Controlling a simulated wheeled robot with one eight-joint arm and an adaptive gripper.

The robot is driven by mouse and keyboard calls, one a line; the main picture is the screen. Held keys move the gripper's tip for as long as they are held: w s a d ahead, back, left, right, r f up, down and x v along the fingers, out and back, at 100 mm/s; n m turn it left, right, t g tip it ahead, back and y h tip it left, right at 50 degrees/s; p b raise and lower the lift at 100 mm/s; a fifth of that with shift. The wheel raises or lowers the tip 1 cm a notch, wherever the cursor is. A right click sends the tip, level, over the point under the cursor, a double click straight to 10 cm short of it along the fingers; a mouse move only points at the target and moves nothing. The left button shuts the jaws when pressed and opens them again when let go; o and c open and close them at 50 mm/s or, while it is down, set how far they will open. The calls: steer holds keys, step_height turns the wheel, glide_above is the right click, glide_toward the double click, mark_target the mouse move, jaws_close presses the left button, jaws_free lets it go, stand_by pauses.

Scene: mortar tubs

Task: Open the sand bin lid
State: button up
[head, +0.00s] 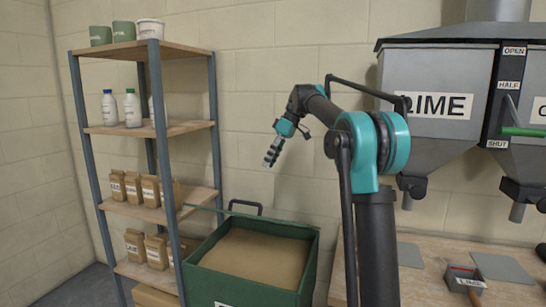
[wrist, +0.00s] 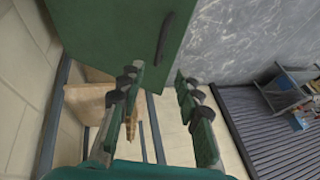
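The green sand bin (head: 305,262) stands at the bottom middle of the head view, with brown sand (head: 255,255) showing inside. Its green lid (head: 208,208) shows as a thin edge, raised at the back of the bin, with a dark handle (head: 246,206) standing above it. In the wrist view a flat green panel (wrist: 100,35), which looks like the lid, carries a dark handle (wrist: 164,38) near its right side. My gripper (head: 271,160) hangs above the bin, apart from the handle. In the wrist view its fingers (wrist: 158,80) are spread with nothing between them.
A shelf rack (head: 180,128) with pots, bottles and paper bags stands close on the left. Grey lime hoppers (head: 420,80) hang on the right wall over a wooden bench (head: 430,285).

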mark_target(260, 212)
steer(key=shift+v, duration=0.9)
steer(key=shift+c, duration=0.8)
steer(key=s+a+f+n, duration=0.1)
steer(key=s+a+f+h, duration=0.1)
steer(key=a+f+n, duration=0.1)
steer(key=a+f, duration=0.1)
steer(key=shift+s+n+h, duration=0.3)
steer(key=shift+s+h, duration=0.1)
jaws_close()
steer(key=s+a+f+n+h, duration=0.1)
steer(key=s+f+n, duration=0.1)
steer(key=s+a+f+n+t+h, duration=0.1)
steer(key=s+a+f, duration=0.1)
steer(key=s+a+f+n+t+h, duration=0.1)
steer(key=s+a+f+n, duration=0.1)
steer(key=shift+a+f+n+h, duration=0.1)
steer(key=shift+f+n+h, duration=0.15)
steer(key=shift+n+h, duration=0.05)
steer(key=s+a+f+n+t+h, duration=0.1)
steer(key=s+a+f+n+t, duration=0.15)
steer(key=s+n, duration=0.25)
steer(key=s+a+f+n+t+h, duration=0.1)
steer(key=s+a+f+n+t, duration=0.1)
steer(key=s+n+t, duration=0.25)
steer(key=w+d+f, duration=0.2)
steer(key=w+f, duration=0.2)
steer(key=w, duration=0.3)
steer(key=shift+w+d+f+n, duration=0.25)
steer(key=shift+w+n, duration=0.1)
steer(key=shift+n, duration=0.1)
